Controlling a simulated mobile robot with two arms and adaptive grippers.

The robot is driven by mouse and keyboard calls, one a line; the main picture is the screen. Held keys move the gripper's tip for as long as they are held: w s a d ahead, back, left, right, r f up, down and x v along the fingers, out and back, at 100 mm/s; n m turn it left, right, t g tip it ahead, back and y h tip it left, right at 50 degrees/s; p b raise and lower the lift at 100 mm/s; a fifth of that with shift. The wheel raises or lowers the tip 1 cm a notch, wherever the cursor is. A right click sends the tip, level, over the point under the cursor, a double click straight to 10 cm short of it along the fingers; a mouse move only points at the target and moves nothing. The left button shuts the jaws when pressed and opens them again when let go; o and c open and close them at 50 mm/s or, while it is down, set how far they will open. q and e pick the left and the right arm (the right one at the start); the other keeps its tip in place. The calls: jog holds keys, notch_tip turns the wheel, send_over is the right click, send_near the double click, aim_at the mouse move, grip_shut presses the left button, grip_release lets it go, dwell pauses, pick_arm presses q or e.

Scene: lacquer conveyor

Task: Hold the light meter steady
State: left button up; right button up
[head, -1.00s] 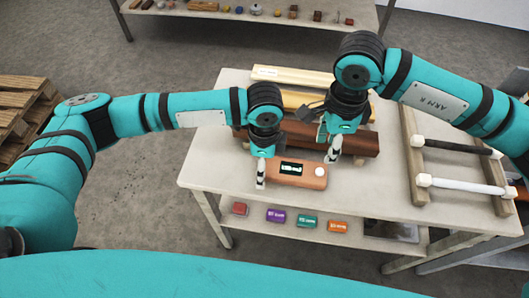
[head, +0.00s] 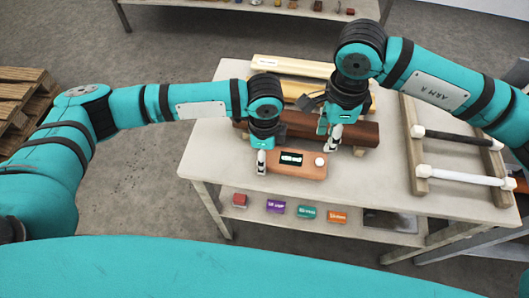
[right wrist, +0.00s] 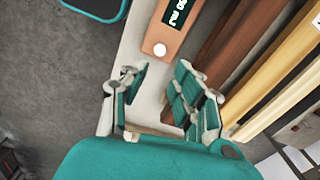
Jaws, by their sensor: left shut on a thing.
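The light meter is an orange-brown box (head: 296,170) with a black display and a white round dome at its right end. It lies near the front edge of the table in the head view. My left gripper (head: 262,163) is shut on its left end. My right gripper (head: 332,142) is above the table near its right end, apart from it. In the right wrist view the right gripper (right wrist: 158,100) is open and empty, with the meter's domed end (right wrist: 165,40) beyond its fingers. The display shows text, only partly readable.
A dark brown beam (head: 310,128) lies behind the meter, with paler bars (head: 293,66) further back. A wooden rack (head: 411,142) with a black rod and a white rod stands at right. Small coloured items (head: 276,207) sit on the lower shelf. The table's front right is clear.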

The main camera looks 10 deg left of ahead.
grip_shut()
dwell(1.1)
